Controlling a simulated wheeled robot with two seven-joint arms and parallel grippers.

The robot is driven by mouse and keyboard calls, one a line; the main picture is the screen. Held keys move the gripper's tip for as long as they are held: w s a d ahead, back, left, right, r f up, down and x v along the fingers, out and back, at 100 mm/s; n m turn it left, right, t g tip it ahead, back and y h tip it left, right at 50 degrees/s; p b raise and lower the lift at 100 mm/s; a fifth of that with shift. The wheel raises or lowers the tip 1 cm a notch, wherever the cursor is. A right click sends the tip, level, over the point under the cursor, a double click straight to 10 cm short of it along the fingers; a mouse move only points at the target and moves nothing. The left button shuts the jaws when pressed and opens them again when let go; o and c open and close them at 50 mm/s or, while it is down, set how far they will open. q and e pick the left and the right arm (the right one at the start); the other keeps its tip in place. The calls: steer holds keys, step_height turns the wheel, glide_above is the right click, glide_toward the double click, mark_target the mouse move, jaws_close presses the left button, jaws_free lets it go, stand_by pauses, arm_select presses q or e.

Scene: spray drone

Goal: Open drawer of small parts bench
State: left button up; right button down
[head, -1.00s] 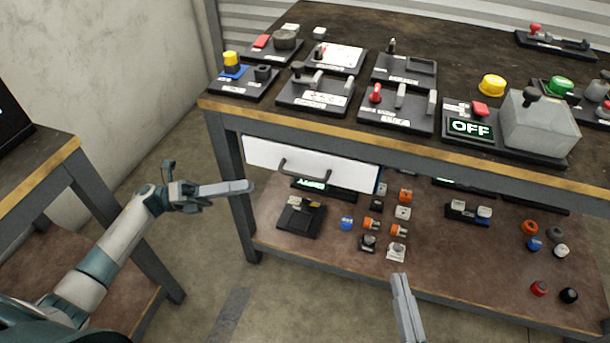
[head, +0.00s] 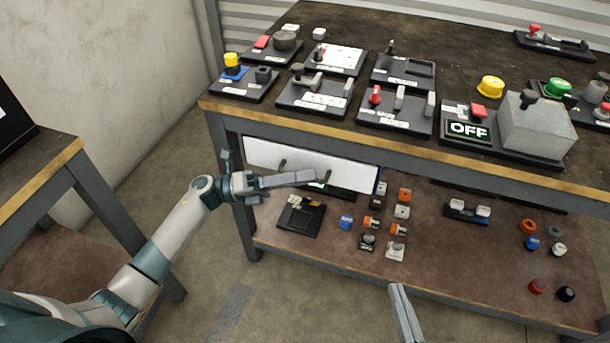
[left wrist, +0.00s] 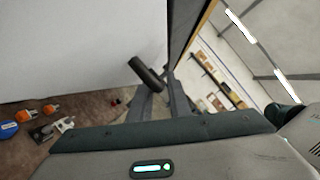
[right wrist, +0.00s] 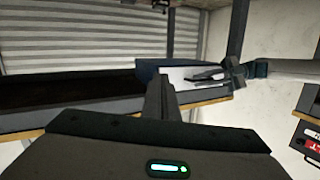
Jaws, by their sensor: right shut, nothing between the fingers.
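The drawer's white front (head: 345,172) sits under the bench top (head: 440,30) at its left part and looks closed. Its dark bar handle (head: 283,164) is partly hidden behind my left gripper (head: 325,177). In the left wrist view the white front (left wrist: 70,45) fills the upper left, and the handle (left wrist: 147,73) stands just beyond the fingertips. My left gripper (left wrist: 162,100) shows a gap between its fingers; I cannot tell whether it touches the handle. My right gripper (head: 396,288) is shut and empty, low in front of the bench, away from the drawer.
Switch panels and an OFF box (head: 537,130) stand on the bench top. The lower shelf (head: 450,250) holds several small coloured parts and a black tray (head: 301,216). Another table (head: 45,160) stands at the left. The floor between them is free.

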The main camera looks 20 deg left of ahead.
arm_select(q)
steer(key=shift+w+d, duration=0.1)
steer(key=shift+d, duration=0.15)
arm_select(e)
steer(key=shift+d+f, duration=0.1)
steer(key=shift+f, duration=0.05)
arm_select(q)
jaws_close()
